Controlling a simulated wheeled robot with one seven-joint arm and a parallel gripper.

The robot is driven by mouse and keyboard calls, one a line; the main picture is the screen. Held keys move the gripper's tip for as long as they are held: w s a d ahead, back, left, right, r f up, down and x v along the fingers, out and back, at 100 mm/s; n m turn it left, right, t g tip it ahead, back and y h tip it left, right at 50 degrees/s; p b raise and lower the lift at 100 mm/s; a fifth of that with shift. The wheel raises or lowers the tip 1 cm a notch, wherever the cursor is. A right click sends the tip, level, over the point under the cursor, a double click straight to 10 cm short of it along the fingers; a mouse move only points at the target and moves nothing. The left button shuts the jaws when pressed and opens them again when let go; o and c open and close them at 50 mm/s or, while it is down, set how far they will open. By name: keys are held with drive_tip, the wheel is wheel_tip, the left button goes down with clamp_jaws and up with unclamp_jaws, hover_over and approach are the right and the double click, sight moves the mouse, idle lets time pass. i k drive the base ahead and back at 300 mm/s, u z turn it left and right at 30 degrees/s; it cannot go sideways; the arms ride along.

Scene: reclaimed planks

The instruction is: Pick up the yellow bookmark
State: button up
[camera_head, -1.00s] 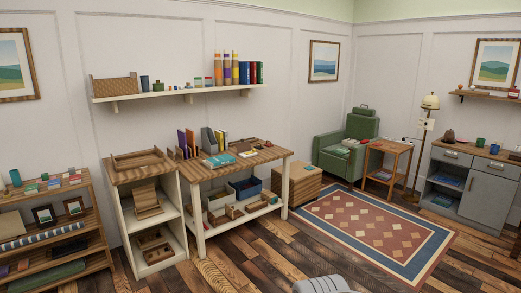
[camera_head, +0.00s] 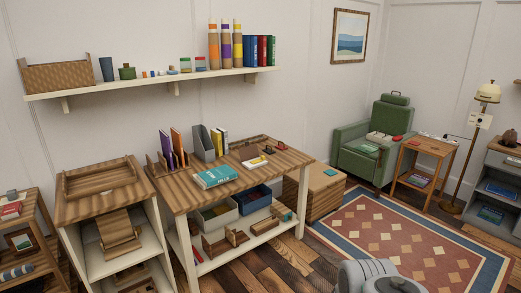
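A small yellow piece (camera_head: 257,159), possibly the yellow bookmark, lies with a white item on the wooden desk (camera_head: 177,195), to the right of a teal book (camera_head: 215,176). It is too small to tell its shape for certain. Part of my own grey arm (camera_head: 375,277) shows at the bottom edge, well in front of the desk and to its right. No gripper fingers are in the picture.
Upright books and a grey file holder (camera_head: 203,143) stand at the desk's back. A tray (camera_head: 100,178) tops the cabinet on the left. A wall shelf (camera_head: 150,84) hangs above. The patterned rug (camera_head: 400,235) is clear, with a green armchair (camera_head: 372,140) behind it.

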sight(262, 157)
drive_tip(key=u, duration=0.1)
drive_tip(key=i, duration=2)
drive_tip(key=u, duration=0.4)
drive_tip(key=i, duration=1.25)
drive_tip(key=u, duration=0.7)
